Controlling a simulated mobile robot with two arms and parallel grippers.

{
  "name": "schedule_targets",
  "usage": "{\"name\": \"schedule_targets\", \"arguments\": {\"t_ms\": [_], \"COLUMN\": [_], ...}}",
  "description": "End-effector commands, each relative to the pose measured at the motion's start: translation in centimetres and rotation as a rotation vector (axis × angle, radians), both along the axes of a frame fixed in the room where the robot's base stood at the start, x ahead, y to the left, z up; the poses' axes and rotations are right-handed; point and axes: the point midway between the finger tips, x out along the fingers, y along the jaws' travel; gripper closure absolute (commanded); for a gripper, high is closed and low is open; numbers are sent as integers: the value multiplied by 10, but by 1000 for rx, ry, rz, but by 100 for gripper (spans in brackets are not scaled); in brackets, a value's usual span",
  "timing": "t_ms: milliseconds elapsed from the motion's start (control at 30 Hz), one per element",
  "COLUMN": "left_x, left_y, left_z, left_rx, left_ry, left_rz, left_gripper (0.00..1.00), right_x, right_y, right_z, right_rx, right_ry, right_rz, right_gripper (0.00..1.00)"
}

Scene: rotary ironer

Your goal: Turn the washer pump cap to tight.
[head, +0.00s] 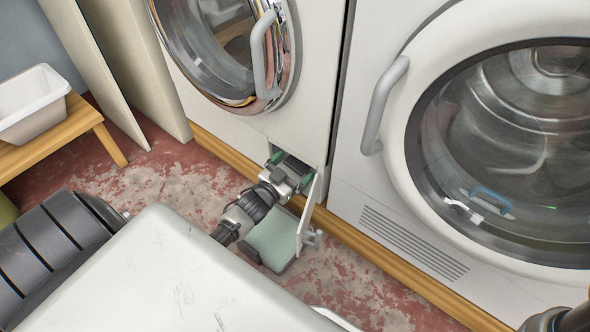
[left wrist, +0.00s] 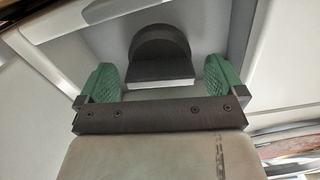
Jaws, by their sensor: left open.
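The washer pump cap (left wrist: 160,45) is a dark round cap with a flat raised grip, set in a pale recess in the left wrist view. My left gripper (left wrist: 162,78) is open, with one green finger pad on each side of the cap's grip and a visible gap on both sides. In the head view my left gripper (head: 291,170) reaches into the small low opening of the left washer (head: 230,125), and the cap is hidden there. The opening's small white flap (head: 308,212) stands open to the right of the gripper.
A pale green tray (head: 273,240) lies on the floor under the opening, close beneath my left wrist. A second machine (head: 350,190) with a round glass door stands to the right. A wooden bench (head: 50,145) with a white basin (head: 35,105) is at left.

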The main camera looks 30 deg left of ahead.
Motion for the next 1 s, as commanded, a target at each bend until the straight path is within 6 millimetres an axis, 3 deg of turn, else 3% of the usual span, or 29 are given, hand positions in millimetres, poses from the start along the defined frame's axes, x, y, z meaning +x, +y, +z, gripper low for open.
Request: {"name": "schedule_targets", "arguments": {"t_ms": [433, 733, 1000], "left_x": [10, 10, 10], "left_y": [-1, -1, -1], "left_z": [1, 0, 1], "left_rx": [1, 1, 28], "left_ry": [0, 0, -2], "left_rz": [0, 0, 0], "left_gripper": [4, 50, 51], "right_x": [-6, -6, -6], "right_y": [0, 0, 0], "right_z": [2, 1, 3], "right_rx": [-2, -2, -1], "right_ry": [-17, -16, -18], "right_rz": [-1, -1, -1], "right_gripper": [64, 64, 64]}}
